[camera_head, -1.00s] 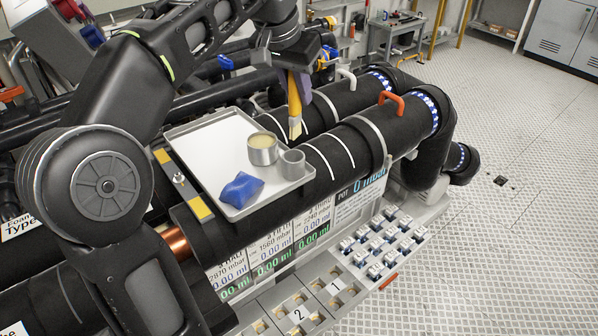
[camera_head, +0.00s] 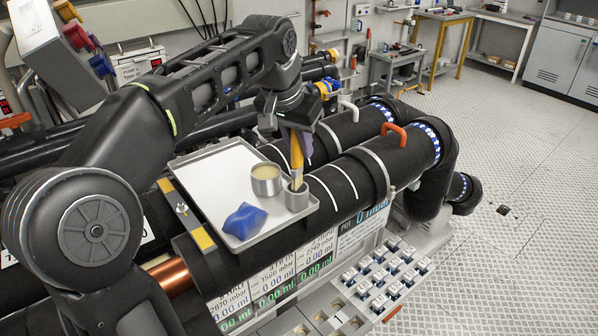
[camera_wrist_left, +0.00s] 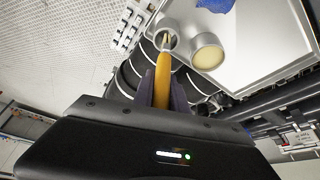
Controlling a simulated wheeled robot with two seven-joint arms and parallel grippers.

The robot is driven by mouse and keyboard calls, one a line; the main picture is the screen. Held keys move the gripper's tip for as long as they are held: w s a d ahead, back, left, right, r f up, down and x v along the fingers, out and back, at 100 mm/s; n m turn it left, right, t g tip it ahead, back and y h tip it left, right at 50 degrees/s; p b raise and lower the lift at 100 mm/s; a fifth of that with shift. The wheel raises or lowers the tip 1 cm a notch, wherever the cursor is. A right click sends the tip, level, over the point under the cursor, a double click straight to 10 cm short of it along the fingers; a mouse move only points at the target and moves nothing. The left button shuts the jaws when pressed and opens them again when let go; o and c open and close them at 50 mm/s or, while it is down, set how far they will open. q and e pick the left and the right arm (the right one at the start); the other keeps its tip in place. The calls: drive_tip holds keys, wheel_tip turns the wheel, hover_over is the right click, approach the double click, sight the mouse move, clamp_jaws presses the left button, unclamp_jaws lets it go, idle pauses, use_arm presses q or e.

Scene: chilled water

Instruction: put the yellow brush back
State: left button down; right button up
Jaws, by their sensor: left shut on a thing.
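My left gripper (camera_head: 294,140) is shut on the yellow brush (camera_head: 296,158) and holds it upright, bristles down. The brush's lower end is at the mouth of a small grey cup (camera_head: 297,199) on the tray, and the bristle tip is partly hidden by the rim. In the left wrist view the yellow brush (camera_wrist_left: 162,78) sits between the fingers (camera_wrist_left: 162,92) and points at the opening of the grey cup (camera_wrist_left: 167,29). I cannot tell how deep the tip is. My right gripper is not in view.
The metal tray (camera_head: 205,163) lies on the black pipes. A wider tin of pale yellow stuff (camera_head: 266,181) stands beside the cup, and a blue cloth (camera_head: 245,220) lies near the front edge. An orange handle (camera_head: 394,134) rises from a pipe to the right.

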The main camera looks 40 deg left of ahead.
sight(300, 164)
use_arm(q)
drive_tip(key=shift+f, duration=0.5)
drive_tip(key=shift+f, duration=0.1)
drive_tip(key=shift+f, duration=1.95)
drive_tip(key=shift+f, duration=0.15)
drive_tip(key=c, duration=1.3)
unclamp_jaws()
drive_tip(key=shift+r, duration=0.2)
drive_tip(key=p+v, duration=0.1)
drive_tip(key=v, duration=1.1)
